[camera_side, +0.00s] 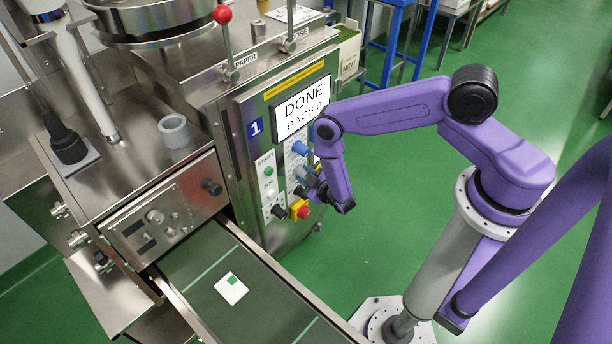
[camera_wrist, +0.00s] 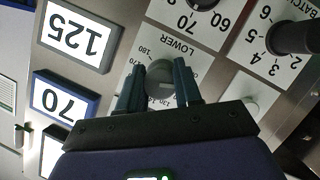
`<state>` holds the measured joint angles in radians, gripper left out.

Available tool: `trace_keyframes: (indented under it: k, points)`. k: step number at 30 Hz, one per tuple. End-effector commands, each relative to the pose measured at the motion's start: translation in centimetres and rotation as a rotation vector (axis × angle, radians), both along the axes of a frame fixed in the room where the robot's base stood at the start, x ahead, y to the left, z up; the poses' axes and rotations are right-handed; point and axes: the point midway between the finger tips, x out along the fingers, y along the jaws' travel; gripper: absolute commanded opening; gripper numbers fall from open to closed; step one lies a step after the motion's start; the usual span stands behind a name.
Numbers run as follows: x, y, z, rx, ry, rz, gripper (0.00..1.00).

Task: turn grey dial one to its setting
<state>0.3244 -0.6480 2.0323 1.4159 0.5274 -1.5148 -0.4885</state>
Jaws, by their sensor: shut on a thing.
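Grey dial one (camera_wrist: 160,76) sits on the white plate labelled LOWER in the wrist view, which is upside down there. Its scale shows numbers such as 170 and 180 at its edge, partly hidden by my fingers. My gripper (camera_wrist: 158,88) has one finger on each side of the dial and is shut on it. The dial's exact pointing is not clear. In the side view my gripper (camera_side: 314,183) is at the front panel of machine 1, below the screen (camera_side: 301,107) that reads DONE, BAGS 0.
Displays reading 125 (camera_wrist: 72,36) and 70 (camera_wrist: 62,98) are left in the wrist view. A black BATCH knob (camera_wrist: 290,38) is to the right. In the side view, a blue dial (camera_side: 300,148) is above my gripper and a red stop button (camera_side: 303,211) below.

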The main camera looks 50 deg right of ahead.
Motion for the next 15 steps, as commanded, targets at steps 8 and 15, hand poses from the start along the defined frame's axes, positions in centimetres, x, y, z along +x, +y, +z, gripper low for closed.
trace_keyframes:
  k: [8, 15]
  points:
    - [-0.02, 0.05, 0.03, -0.137, -0.002, 0.002, 0.04]
    - [-0.03, 0.02, 0.03, -0.186, -0.001, 0.002, 0.03]
